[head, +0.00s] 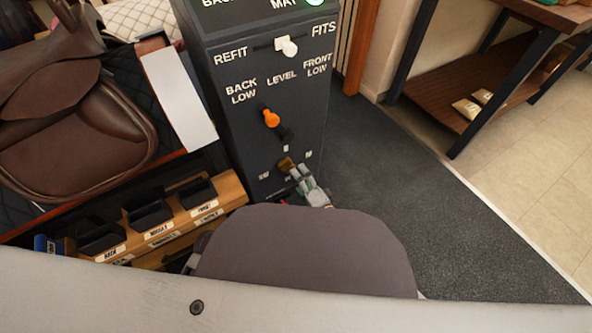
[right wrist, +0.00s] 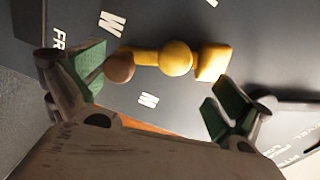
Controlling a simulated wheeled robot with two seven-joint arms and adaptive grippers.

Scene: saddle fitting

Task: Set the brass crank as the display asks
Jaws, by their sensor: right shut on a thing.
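The brass crank (head: 287,164) is low on the front of the dark cabinet (head: 222,62). In the right wrist view the crank (right wrist: 175,58) spans between the green finger pads, with a brown knob at the left end and a square brass block at the right. My right gripper (right wrist: 158,88) is shut on the crank, one pad at each end. In the head view this gripper (head: 298,178) reaches the crank from below. My left gripper is not in view.
The cabinet also has a white knob (head: 287,46) by REFIT and FITS, and an orange-knobbed lever (head: 271,118) below BACK LOW, LEVEL and FRONT LOW. A brown saddle (head: 75,140) and wooden rack (head: 233,188) stand left. Dark floor (head: 400,200) is clear at right.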

